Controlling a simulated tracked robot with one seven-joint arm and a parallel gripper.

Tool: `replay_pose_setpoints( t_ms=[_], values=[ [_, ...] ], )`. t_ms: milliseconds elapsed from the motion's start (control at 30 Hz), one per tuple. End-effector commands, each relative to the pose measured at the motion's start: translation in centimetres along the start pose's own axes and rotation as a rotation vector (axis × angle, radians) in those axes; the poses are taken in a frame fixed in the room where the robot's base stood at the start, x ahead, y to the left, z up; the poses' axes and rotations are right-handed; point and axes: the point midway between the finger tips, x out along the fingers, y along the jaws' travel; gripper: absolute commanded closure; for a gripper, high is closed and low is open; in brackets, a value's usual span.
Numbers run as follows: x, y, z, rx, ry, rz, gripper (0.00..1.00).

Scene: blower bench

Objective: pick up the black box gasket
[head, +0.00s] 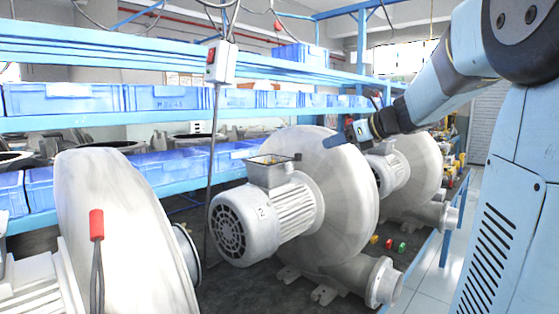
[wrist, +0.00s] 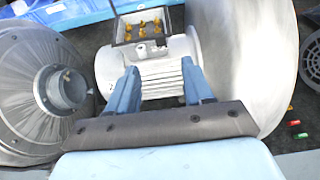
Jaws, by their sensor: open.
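The open terminal box (head: 272,160) sits on top of the middle blower's motor (head: 262,215). In the wrist view the box (wrist: 171,20) shows yellow terminals inside. A thin dark edging (wrist: 122,43) runs along its near rim; it looks like the black gasket, but I cannot clearly tell it from the box edge. My gripper (head: 333,141) is in front of the blower housing in the head view, right of the box and apart from it. In the wrist view its two blue fingers (wrist: 158,82) are spread with nothing between them, pointing toward the motor below the box.
The large blower housing (head: 335,190) stands close to the gripper. Another blower (head: 125,235) is at the left, and one more (head: 412,175) behind. A switch box (head: 221,63) hangs on a cable. Blue bins (head: 170,97) line the rack.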

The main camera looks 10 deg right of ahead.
Motion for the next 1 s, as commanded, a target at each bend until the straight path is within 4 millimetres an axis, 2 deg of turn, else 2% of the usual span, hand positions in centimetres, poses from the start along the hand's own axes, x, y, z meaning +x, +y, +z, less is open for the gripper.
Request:
replay_pose_setpoints(
  t_ms=[400,533,767,1000],
  values=[
    [6.6,-0.1,0.0,0.008,-0.002,0.002,0.49],
    [7.9,-0.1,0.0,0.007,-0.002,0.001,0.49],
    [8.8,0.0,0.0,0.007,-0.002,0.001,0.49],
    [11.6,-0.1,-0.4,0.008,-0.001,0.002,0.49]
  ],
)
